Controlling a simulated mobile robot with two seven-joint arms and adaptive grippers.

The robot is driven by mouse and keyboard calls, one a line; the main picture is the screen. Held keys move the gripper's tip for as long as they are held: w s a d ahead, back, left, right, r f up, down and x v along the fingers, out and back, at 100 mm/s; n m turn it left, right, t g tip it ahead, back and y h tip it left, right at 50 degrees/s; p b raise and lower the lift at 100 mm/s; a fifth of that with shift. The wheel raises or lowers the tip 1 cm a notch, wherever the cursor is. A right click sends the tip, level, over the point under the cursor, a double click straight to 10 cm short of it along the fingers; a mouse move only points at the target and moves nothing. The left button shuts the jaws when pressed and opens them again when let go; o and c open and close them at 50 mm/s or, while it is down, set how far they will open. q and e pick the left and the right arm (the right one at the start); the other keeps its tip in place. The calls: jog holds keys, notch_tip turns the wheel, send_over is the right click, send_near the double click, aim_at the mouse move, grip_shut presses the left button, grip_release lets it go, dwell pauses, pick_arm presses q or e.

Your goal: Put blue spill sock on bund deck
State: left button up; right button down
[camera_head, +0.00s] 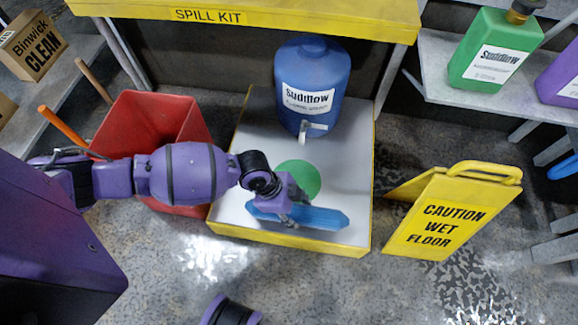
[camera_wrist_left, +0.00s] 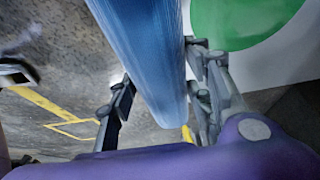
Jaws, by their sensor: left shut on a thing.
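The blue spill sock (camera_head: 325,218) is a long blue bar lying crosswise over the front part of the white bund deck (camera_head: 345,165), which has yellow sides and a green circle (camera_head: 305,178). My left gripper (camera_head: 282,212) is shut on the sock left of its middle. In the left wrist view the sock (camera_wrist_left: 152,60) runs between the two fingers (camera_wrist_left: 160,92). The green circle (camera_wrist_left: 240,20) shows to its right. I cannot tell whether the sock touches the deck. My arm hides part of the deck and circle. My right gripper is not in view.
A blue Sudsflow drum (camera_head: 312,75) with a tap stands at the back of the deck. A red bin (camera_head: 155,120) stands left, under my left arm. A yellow wet-floor sign (camera_head: 445,215) stands right of the deck. The yellow spill kit shelf (camera_head: 250,15) spans above the back.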

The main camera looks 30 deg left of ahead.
pick_arm(q)
jog(key=shift+a+f, duration=0.3)
jog(key=shift+f, duration=0.1)
jog(key=f+b, duration=0.1)
jog(key=f, duration=0.1)
jog(key=a+f+b, duration=0.1)
jog(key=shift+s+a+f, duration=0.15)
jog(key=shift+f, duration=0.25)
jog(key=shift+f+b, duration=0.35)
jog(key=shift+f, duration=0.05)
jog(key=shift+r, duration=0.1)
jog(key=o, duration=1.2)
jog(key=shift+o, duration=0.6)
jog(key=shift+r, duration=0.1)
jog(key=p+v, duration=0.5)
jog(key=v, duration=0.5)
jog(key=shift+a+r, duration=0.2)
jog(key=shift+r, duration=0.15)
jog(key=shift+s+a+r, duration=0.15)
jog(key=shift+a+r, duration=0.05)
jog(key=shift+r, duration=0.3)
